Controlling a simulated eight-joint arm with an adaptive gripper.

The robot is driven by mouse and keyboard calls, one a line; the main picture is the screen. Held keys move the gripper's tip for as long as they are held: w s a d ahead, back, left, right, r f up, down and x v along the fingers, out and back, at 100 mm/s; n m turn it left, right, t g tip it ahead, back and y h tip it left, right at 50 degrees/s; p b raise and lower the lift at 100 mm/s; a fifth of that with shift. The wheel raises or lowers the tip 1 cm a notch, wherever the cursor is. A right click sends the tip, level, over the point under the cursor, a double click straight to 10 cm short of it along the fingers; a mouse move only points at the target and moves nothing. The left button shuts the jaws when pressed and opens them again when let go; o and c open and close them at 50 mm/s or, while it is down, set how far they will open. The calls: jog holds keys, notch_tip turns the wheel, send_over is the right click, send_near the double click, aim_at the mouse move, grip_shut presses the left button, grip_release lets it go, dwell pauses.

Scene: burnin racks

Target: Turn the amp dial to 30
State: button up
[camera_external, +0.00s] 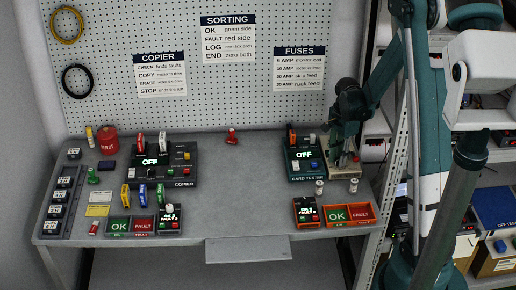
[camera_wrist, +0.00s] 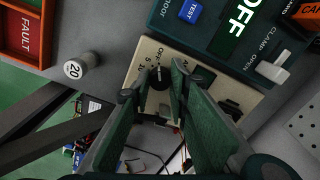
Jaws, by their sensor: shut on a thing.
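The amp dial (camera_wrist: 160,79) is a black knob on a cream panel (camera_wrist: 143,52) with printed marks including OFF and 5. In the wrist view my gripper (camera_wrist: 160,76) has its two green fingers on either side of the dial, closed on it. The dial's pointer and exact setting are hard to read. In the external view my gripper (camera_external: 343,152) reaches down over the cream panel (camera_external: 350,167) at the right of the card tester (camera_external: 303,166), hiding the dial there. The tester display (camera_wrist: 234,18) reads OFF.
A white fuse (camera_wrist: 80,67) marked 20 stands left of the panel; two white fuses (camera_external: 319,187) (camera_external: 354,185) stand before the tester. OK and FAULT trays (camera_external: 336,214) (camera_external: 361,212) lie in front. The copier (camera_external: 165,166) stands left.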

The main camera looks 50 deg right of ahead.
jog(key=shift+n, duration=0.3)
jog(key=n+b, duration=0.3)
jog(key=n, duration=0.2)
jog(key=shift+f+b, duration=0.1)
jog(key=shift+b, duration=0.3)
jog(key=n+b, duration=0.2)
jog(key=n, duration=0.3)
jog(key=shift+n, duration=0.3)
jog(key=n+b, duration=0.2)
jog(key=n, duration=0.4)
jog(key=n+b, duration=0.1)
jog(key=n, duration=0.4)
jog(key=shift+w+n, duration=0.1)
jog(key=shift+n, duration=0.3)
jog(key=o, duration=0.9)
